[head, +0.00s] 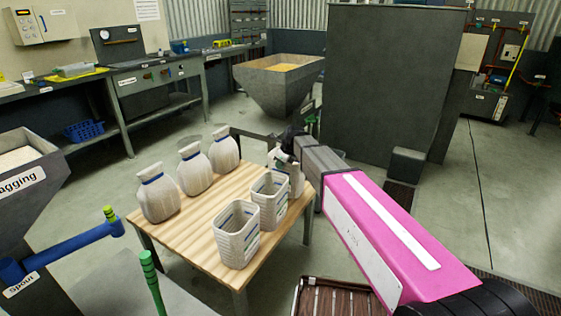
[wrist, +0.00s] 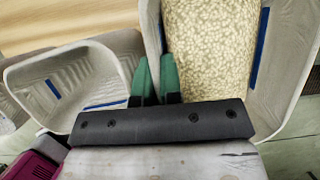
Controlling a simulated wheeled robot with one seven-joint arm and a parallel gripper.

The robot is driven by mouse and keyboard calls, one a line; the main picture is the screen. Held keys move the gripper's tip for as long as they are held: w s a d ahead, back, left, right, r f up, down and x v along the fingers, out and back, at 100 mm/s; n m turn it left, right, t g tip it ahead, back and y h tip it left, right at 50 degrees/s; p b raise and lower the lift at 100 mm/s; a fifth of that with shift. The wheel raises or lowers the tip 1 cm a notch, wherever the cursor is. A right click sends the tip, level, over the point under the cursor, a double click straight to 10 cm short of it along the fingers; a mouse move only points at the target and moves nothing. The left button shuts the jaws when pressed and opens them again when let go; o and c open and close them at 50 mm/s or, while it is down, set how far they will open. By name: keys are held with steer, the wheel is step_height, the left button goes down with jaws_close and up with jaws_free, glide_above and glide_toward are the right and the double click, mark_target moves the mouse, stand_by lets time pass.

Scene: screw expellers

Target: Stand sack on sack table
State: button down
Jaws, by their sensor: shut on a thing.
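The sack table (head: 188,222) is a light wooden table in the middle of the head view. My gripper (head: 284,150) is over its far right corner. In the wrist view its green fingers (wrist: 156,80) are shut on the near wall of an open white sack (wrist: 153,30) filled with pale granules. This sack (head: 297,180) is mostly hidden behind my arm and other sacks in the head view. I cannot tell whether its base touches the table. Two open, empty-looking sacks, a front one (head: 236,243) and one behind it (head: 270,204), stand upright nearby.
Three tied full sacks stand along the table's left side: near (head: 158,197), middle (head: 194,170) and far (head: 224,152). A grey hopper (head: 278,90) is behind the table. A bagging hopper (head: 25,185) and blue spout (head: 70,243) are at left. Bare wood shows mid-table.

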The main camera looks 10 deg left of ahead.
steer(key=shift+f, duration=1.9)
steer(key=c, duration=1.3)
jaws_free()
steer(key=v, duration=1.2)
steer(key=s+d+f+n+h, duration=0.1)
steer(key=s+d+f+n, duration=0.4)
steer(key=d, duration=0.6)
steer(key=s+d+f+n+g+h, duration=0.1)
steer(key=s+d+f+n, duration=0.5)
steer(key=s+d+n, duration=0.3)
steer(key=s+d+f+n+h, duration=0.2)
steer(key=s+d+f+n, duration=0.4)
steer(key=d, duration=0.9)
steer(key=shift+s+d+n+g, duration=0.25)
steer(key=shift+s+n+g, duration=0.25)
steer(key=shift+n, duration=0.4)
